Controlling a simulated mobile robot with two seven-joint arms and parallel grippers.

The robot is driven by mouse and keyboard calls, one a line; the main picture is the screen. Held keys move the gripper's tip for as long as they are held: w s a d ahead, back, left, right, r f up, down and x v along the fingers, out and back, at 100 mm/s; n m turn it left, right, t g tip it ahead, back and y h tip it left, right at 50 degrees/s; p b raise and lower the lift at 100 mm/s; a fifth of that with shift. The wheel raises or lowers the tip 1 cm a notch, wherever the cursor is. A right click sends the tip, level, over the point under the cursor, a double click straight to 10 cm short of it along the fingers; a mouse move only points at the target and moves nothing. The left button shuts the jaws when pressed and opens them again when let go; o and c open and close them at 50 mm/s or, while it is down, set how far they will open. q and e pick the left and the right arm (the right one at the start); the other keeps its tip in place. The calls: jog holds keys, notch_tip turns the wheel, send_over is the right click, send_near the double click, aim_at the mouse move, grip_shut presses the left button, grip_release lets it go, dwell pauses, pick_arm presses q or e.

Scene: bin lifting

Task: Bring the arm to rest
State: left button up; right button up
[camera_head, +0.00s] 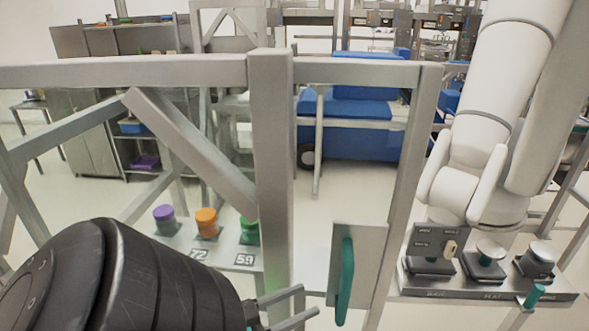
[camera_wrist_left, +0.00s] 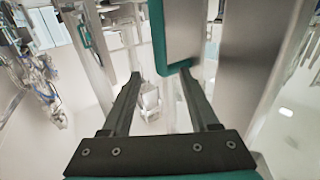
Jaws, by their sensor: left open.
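My left gripper (camera_head: 288,308) shows at the bottom of the head view, at the end of the dark arm that comes in from the lower left. Its two grey fingers are apart with nothing between them, and they point right toward a grey panel with a green handle (camera_head: 345,280). A gap shows between the fingertips and the handle. In the left wrist view the open fingers (camera_wrist_left: 158,76) reach up the picture. A teal edge (camera_wrist_left: 158,40) beside a grey panel lies just beyond them. My right gripper is not in view.
A grey metal frame (camera_head: 270,130) stands in front of me, with posts close to the left arm. Purple (camera_head: 165,218), orange (camera_head: 206,222) and green (camera_head: 249,231) knobs sit beyond it. A white arm (camera_head: 490,110) hangs over a button panel (camera_head: 487,285) at the right.

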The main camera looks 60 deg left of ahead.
pick_arm(q)
jog(key=shift+s, duration=0.35)
dwell(0.4)
